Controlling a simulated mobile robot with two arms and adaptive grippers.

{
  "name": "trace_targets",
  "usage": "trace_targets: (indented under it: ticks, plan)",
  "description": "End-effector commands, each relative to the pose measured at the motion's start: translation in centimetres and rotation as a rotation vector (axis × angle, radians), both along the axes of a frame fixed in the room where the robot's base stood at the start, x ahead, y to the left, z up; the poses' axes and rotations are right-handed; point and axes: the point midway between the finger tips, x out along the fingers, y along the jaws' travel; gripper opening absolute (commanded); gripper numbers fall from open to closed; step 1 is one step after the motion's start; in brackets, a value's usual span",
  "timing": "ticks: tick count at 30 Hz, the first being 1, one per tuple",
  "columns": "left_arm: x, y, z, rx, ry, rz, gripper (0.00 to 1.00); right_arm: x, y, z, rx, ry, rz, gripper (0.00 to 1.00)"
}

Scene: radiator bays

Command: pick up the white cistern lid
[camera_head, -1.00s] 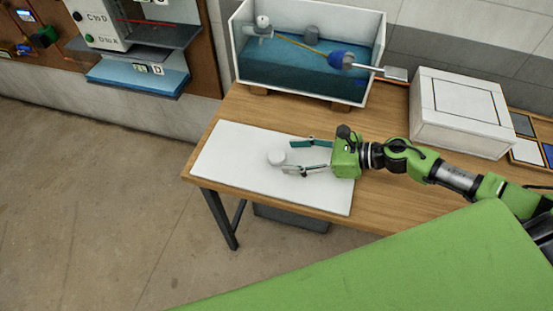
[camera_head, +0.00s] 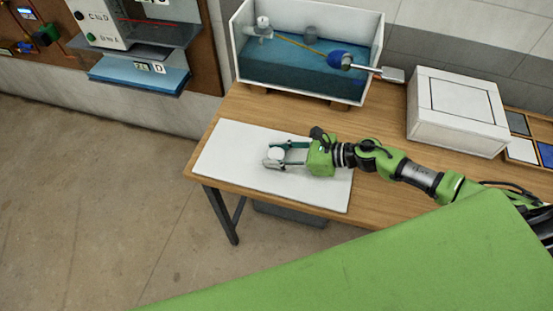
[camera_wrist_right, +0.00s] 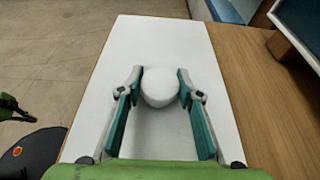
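The white cistern lid (camera_head: 225,160) is a flat rectangular slab lying on the wooden table, with a round white knob (camera_head: 276,153) on top. My right gripper (camera_head: 270,155) reaches in from the right, low over the lid, with one finger on each side of the knob. In the right wrist view the lid (camera_wrist_right: 165,35) runs away from me. The knob (camera_wrist_right: 160,88) sits between the fingertips (camera_wrist_right: 160,78), which appear to touch its sides. The lid looks flat on the table.
An open cistern (camera_head: 234,50) with water and a blue float (camera_head: 340,60) stands behind the lid. A white box (camera_head: 458,110) and a tray of coloured tiles (camera_head: 520,150) are at the right. The floor at the left is clear.

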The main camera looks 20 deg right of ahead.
Motion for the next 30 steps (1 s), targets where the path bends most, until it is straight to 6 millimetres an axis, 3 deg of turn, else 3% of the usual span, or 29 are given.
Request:
trace_targets:
  ticks: [11,18,20,27,30]
  plan:
    - [-0.1,0.0,0.1,0.000,0.001,0.001,0.00,0.1,0.0,0.5,0.000,-0.003,0.000,0.00]
    - [-0.1,0.0,0.4,0.000,0.002,0.000,0.00,0.1,-0.1,3.5,-0.002,-0.006,0.003,0.00]
    - [-0.1,0.0,0.2,0.000,0.002,0.000,0.00,-0.9,-0.2,4.1,-0.002,-0.002,0.003,0.00]
    - [-0.1,0.0,-0.4,-0.001,0.002,0.000,0.00,-5.5,-0.8,9.3,-0.006,-0.001,0.006,0.00]
    - [-0.1,0.0,-1.7,-0.001,0.002,0.000,0.00,-8.1,-1.1,9.6,-0.003,0.007,0.005,0.00]
